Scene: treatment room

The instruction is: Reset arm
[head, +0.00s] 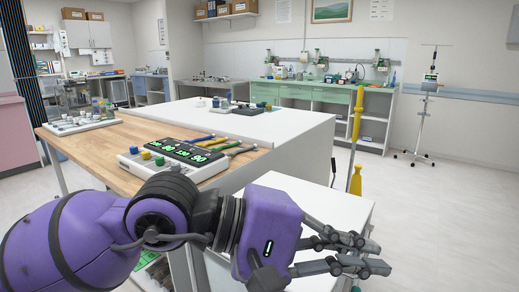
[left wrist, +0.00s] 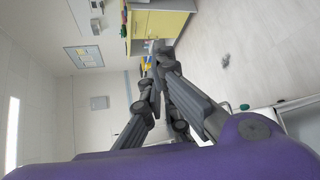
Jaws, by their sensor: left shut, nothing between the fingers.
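My left arm comes in from the left in the head view, purple with black joints. It reaches across the lower part of the picture in front of the table. My left gripper (head: 372,255) points to the right over a low white surface. Its fingers are shut and hold nothing. It also shows in the left wrist view (left wrist: 158,88), with its fingers pointing up the picture and nothing between them. My right arm and gripper are in neither view.
A monitor with green digits (head: 185,155) lies on the wooden table (head: 108,148), close behind my left arm. A white-topped counter (head: 285,128) stands behind. A yellow pole (head: 356,130) rises behind the gripper. An IV stand (head: 427,110) is at the right. Open floor (head: 440,215) lies at the right.

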